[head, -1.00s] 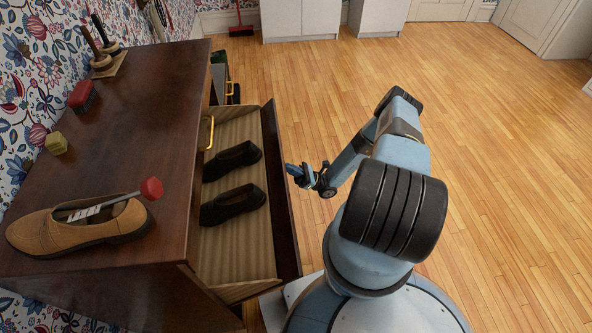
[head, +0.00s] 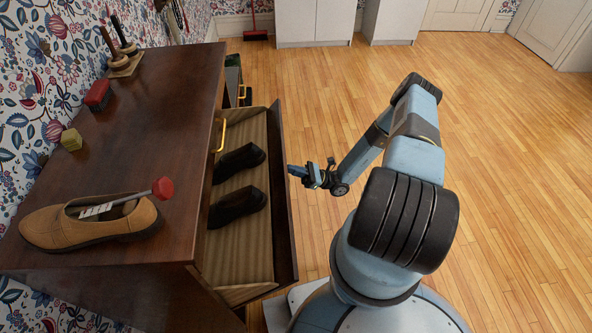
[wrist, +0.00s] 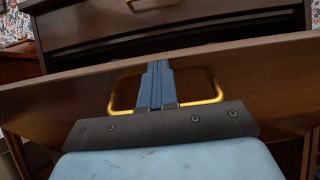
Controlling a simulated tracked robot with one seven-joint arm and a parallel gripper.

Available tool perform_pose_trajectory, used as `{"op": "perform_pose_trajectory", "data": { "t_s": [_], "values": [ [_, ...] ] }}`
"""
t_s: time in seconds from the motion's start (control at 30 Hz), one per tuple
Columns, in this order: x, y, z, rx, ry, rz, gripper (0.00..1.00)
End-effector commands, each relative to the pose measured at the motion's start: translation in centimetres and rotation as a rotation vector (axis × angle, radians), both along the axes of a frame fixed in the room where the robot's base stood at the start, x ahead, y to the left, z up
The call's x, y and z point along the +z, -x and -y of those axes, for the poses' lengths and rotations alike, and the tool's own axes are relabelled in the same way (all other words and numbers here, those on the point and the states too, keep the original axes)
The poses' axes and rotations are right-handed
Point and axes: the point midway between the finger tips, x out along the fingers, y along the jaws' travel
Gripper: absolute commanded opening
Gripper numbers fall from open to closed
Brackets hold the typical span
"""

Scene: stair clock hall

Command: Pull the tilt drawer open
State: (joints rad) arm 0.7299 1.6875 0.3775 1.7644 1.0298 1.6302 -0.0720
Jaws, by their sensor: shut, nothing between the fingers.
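The tilt drawer (head: 240,265) stands out from the dark wooden cabinet (head: 150,165) in the head view, its striped inside showing. Two dark shoes (head: 238,205) lie in it. In the wrist view its wooden front (wrist: 50,90) crosses the picture and carries a yellow loop handle (wrist: 216,88). My gripper (head: 292,170) is at the drawer front's outer side. In the wrist view its blue fingers (wrist: 157,75) are together, over the middle of the handle, with handle showing on both sides. I cannot tell whether the fingertips are inside the loop or only in front of it.
A tan shoe (head: 95,222) with a red-ended tool, a yellow block (head: 71,139) and a red brush (head: 98,95) are on the cabinet top. Another yellow handle (head: 221,135) is on the cabinet face. The wooden floor (head: 480,130) to the right is clear.

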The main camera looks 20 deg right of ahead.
Motion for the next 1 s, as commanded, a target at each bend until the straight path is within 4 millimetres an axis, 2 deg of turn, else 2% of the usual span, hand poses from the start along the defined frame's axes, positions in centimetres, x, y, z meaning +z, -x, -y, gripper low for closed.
{"op": "perform_pose_trajectory", "data": {
  "t_s": [0.27,0.5,0.7,1.0],
  "values": [
    [-2.7,0.5,2.5,0.004,0.003,-0.002,0.00],
    [-5.7,1.3,6.2,0.004,0.002,-0.001,0.00],
    [-7.7,1.7,8.6,0.007,0.003,0.000,0.00],
    [-8.8,2.0,9.9,0.009,0.001,-0.002,0.00]
  ]
}}
